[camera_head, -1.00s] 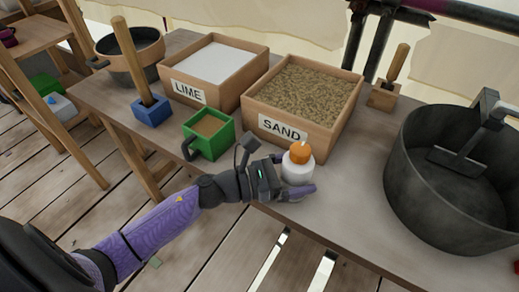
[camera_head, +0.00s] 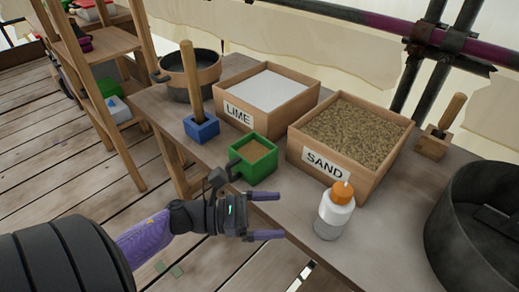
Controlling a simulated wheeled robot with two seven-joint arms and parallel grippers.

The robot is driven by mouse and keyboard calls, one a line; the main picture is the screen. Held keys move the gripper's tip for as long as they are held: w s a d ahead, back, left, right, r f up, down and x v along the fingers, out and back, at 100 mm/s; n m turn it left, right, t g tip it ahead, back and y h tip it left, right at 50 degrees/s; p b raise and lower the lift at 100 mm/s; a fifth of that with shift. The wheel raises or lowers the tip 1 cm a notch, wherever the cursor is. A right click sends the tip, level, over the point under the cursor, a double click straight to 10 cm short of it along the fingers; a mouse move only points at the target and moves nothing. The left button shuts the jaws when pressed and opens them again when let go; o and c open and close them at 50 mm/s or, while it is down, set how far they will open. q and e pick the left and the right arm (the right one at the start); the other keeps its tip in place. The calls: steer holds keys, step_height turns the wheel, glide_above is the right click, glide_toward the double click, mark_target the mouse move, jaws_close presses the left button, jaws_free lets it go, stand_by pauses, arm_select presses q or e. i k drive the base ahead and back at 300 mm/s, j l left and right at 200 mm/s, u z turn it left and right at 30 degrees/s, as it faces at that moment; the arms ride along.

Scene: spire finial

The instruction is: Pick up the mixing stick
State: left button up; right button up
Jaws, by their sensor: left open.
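A long plain wooden stick (camera_head: 191,85), which looks like the mixing stick, stands upright in a blue block (camera_head: 201,129) on the left part of the table; its lower end is hidden in the block. My left gripper (camera_head: 266,215) is open and empty at the table's front edge, to the right of and nearer than the stick. Its two fingers point right, toward a white bottle with an orange cap (camera_head: 334,211), and are apart from it. My right gripper is not in view.
A green mug-like box (camera_head: 254,175) stands between my left gripper and the blue block. Behind are the lime box (camera_head: 228,113), the sand box (camera_head: 362,185) and a dark pan (camera_head: 179,79). A wooden holder (camera_head: 432,147) with a handle and a large dark bucket (camera_head: 447,248) stand right.

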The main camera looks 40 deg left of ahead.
mark_target(187, 48)
steer(key=u, duration=1.75)
